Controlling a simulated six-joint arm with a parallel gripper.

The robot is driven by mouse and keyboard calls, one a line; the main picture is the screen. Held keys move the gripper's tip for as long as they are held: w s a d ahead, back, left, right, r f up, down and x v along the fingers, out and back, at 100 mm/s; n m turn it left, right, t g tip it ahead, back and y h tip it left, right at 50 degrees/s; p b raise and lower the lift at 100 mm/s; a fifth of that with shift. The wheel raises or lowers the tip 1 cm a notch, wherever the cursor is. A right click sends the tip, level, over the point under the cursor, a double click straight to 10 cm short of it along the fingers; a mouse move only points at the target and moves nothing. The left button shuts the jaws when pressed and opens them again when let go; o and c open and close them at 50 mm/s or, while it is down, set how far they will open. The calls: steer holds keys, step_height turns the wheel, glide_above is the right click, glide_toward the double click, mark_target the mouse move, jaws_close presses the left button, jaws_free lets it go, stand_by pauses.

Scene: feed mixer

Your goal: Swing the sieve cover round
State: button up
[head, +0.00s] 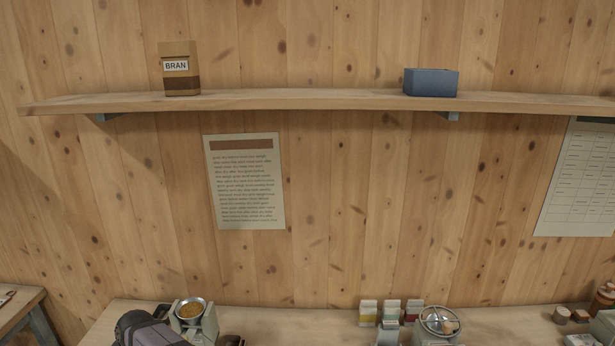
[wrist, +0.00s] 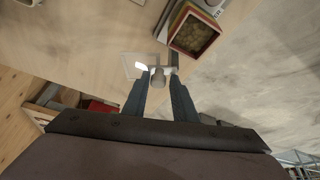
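In the wrist view, my gripper (wrist: 158,72) has two dark fingers standing apart. A small pale grey fitting (wrist: 157,80) with a stubby post shows between the fingertips; I cannot tell whether they touch it. A pale square plate (wrist: 131,66) lies behind it. An open reddish-edged box (wrist: 172,38) with a mottled olive inside stands just beyond the fingertips, to the right. In the head view, a round metal-rimmed, spoked part (head: 427,317) sits on a pale unit; I cannot tell whether it is the sieve cover. My dark gripper body (head: 140,326) shows at the lower left.
A bowl of yellow grain (head: 190,309) on a pale stand is beside my gripper. Several small packets (head: 391,309) stand mid-bench. Jars (head: 603,296) are at the right. The shelf (head: 310,98) above holds a BRAN box (head: 180,84) and a blue box (head: 431,83). Bench between bowl and packets (head: 300,322) looks clear.

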steer(key=shift+o, duration=0.8)
steer(key=shift+s+f, duration=0.45)
steer(key=shift+f, duration=0.4)
steer(key=shift+a+r+p, duration=0.2)
steer(key=shift+r+p, duration=0.6)
steer(key=shift+r, duration=0.3)
steer(key=shift+w+r+p, duration=0.2)
steer(key=shift+r+p, duration=1.15)
steer(key=shift+r, duration=0.75)
steer(key=shift+w, duration=0.1)
